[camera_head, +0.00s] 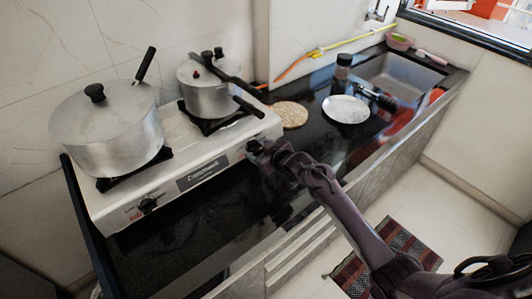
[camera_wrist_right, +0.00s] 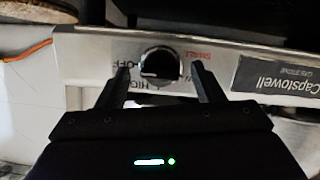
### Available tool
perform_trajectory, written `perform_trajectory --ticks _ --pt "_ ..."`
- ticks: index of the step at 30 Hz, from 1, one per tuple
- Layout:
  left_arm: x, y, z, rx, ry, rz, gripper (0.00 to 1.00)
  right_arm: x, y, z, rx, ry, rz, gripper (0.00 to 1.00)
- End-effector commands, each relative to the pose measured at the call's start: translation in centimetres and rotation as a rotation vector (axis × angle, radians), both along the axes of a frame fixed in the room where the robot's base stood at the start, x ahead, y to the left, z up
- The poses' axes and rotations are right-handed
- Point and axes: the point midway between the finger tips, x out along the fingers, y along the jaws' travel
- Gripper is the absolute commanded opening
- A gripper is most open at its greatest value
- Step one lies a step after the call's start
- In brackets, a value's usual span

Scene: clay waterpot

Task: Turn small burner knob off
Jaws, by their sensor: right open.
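The gas stove (camera_head: 180,172) stands on the black counter with its front panel facing me. My right gripper (camera_wrist_right: 161,80) is open, with one finger on each side of the knob. I cannot tell whether the fingers touch it. In the head view the right gripper (camera_head: 262,152) is at the right end of the stove front and mostly hides this knob. The other knob (camera_head: 147,204) is at the left end. My left gripper is not in view.
A large pot (camera_head: 106,130) and a smaller pressure cooker (camera_head: 207,92) sit on the burners. The cooker's handle reaches toward the stove front above my gripper. A round board (camera_head: 290,114), a metal plate (camera_head: 346,109) and a sink (camera_head: 400,78) are to the right.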

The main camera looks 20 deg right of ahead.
Motion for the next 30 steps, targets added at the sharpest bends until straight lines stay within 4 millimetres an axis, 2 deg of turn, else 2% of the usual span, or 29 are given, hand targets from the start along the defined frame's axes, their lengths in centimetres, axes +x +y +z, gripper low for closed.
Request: perform_trajectory --ticks 12,18,30 --pt "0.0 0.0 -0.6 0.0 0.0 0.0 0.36 -5.1 -1.7 2.1 -0.002 0.002 0.0 0.61" --pt "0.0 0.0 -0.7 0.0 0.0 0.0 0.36 -5.9 -1.9 2.6 -0.002 0.002 0.0 0.61" --pt "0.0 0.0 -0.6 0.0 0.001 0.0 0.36 -5.9 -1.9 2.7 -0.001 0.002 0.0 0.61"
